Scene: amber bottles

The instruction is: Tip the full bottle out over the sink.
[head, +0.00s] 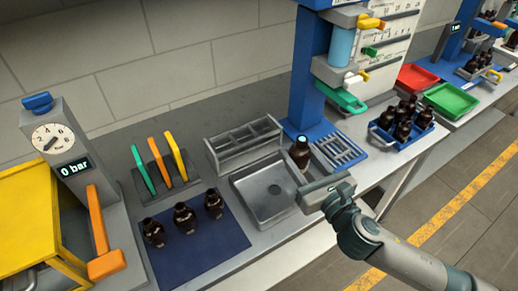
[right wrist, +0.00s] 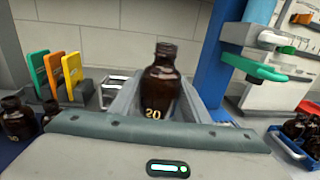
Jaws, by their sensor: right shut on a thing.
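The amber bottle marked 20 (right wrist: 160,88) stands upright in front of my right gripper in the right wrist view. In the head view the bottle (head: 300,152) is at the back right corner of the grey sink (head: 262,205). The sink basin looks empty. My left gripper is not in view.
Three dark bottles (head: 184,218) stand on a blue mat (head: 195,262) left of the sink. A grey rack (head: 243,143) is behind the sink. A blue stand (head: 308,75) with a drip grate (head: 340,150) is close right, then a blue crate (head: 383,137) of bottles.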

